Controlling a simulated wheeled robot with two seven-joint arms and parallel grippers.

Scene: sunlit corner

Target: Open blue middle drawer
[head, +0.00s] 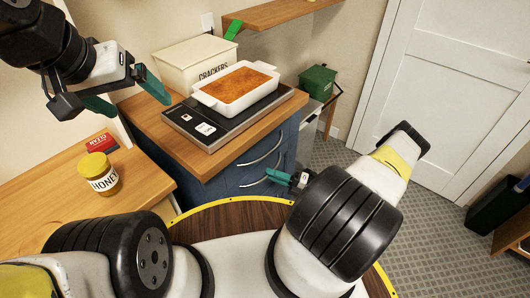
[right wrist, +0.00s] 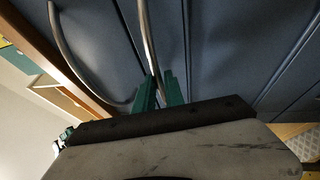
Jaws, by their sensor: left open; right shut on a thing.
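The blue drawer cabinet (head: 226,182) stands under a wooden top, with curved metal handles on its front. My right gripper (head: 279,176) is at the cabinet front, at the lower of the two visible handles (head: 252,183). In the right wrist view, its teal fingers (right wrist: 159,90) are shut on this middle handle (right wrist: 147,35). The upper handle (right wrist: 70,55) is free, to the left in that view. I cannot tell whether the middle drawer (right wrist: 178,40) stands out from the front. My left gripper (head: 128,98) is open and empty, left of the cabinet top.
On the cabinet top are a dark scale (head: 183,122), a white dish (head: 237,97) of baked food and a crackers box (head: 193,62). A honey jar (head: 98,175) and red box (head: 101,143) sit on the left counter.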

